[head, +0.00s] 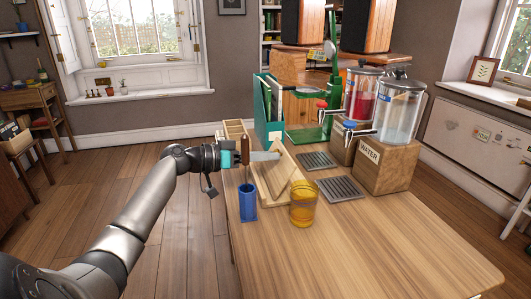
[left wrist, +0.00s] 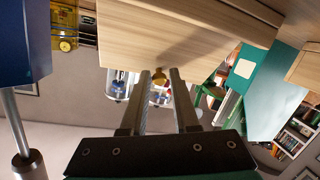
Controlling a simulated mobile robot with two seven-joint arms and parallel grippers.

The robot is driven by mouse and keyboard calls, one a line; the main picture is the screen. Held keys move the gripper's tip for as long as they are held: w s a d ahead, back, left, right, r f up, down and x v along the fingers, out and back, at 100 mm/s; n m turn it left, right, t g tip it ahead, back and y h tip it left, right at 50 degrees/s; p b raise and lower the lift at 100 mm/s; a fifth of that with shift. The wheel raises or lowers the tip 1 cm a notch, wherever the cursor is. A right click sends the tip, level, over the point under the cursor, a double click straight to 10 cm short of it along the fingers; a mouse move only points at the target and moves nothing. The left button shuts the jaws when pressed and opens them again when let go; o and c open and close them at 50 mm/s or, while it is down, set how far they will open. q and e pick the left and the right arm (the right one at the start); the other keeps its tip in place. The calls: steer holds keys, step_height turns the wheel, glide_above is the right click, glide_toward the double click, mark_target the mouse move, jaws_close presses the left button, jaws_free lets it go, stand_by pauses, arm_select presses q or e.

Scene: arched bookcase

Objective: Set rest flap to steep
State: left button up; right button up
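The wooden rest (head: 286,163) stands on the table with a sloping flap tilted up from its base. Its pale wooden panel (left wrist: 190,22) fills the top of the left wrist view, which is upside down. My left gripper (head: 276,156) is beside the flap's upper part, fingers pointing right. In the left wrist view its two fingers (left wrist: 160,74) are apart with nothing held between them; their tips overlap the panel's edge. I cannot tell whether they touch it. The flap's underside support and seating are hidden. My right gripper is not in view.
A blue cup (head: 248,205) holding a wooden-handled tool (head: 245,150) stands close under my left gripper. An amber glass (head: 303,205) is in front of the rest. Dispensers (head: 400,115), drip trays (head: 340,189) and a teal file holder (head: 267,108) surround it. The table's front right is clear.

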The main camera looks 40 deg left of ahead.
arm_select(q)
steer(key=o, duration=0.3)
steer(key=shift+r, duration=0.2)
steer(key=shift+a, duration=0.1)
steer(key=shift+s+a+r, duration=0.1)
steer(key=shift+s+a, duration=0.05)
steer(key=shift+s, duration=0.05)
steer(key=shift+p+v, duration=0.4)
steer(key=shift+v, duration=0.65)
steer(key=shift+p+v, duration=1.5)
steer(key=shift+v, duration=4.75)
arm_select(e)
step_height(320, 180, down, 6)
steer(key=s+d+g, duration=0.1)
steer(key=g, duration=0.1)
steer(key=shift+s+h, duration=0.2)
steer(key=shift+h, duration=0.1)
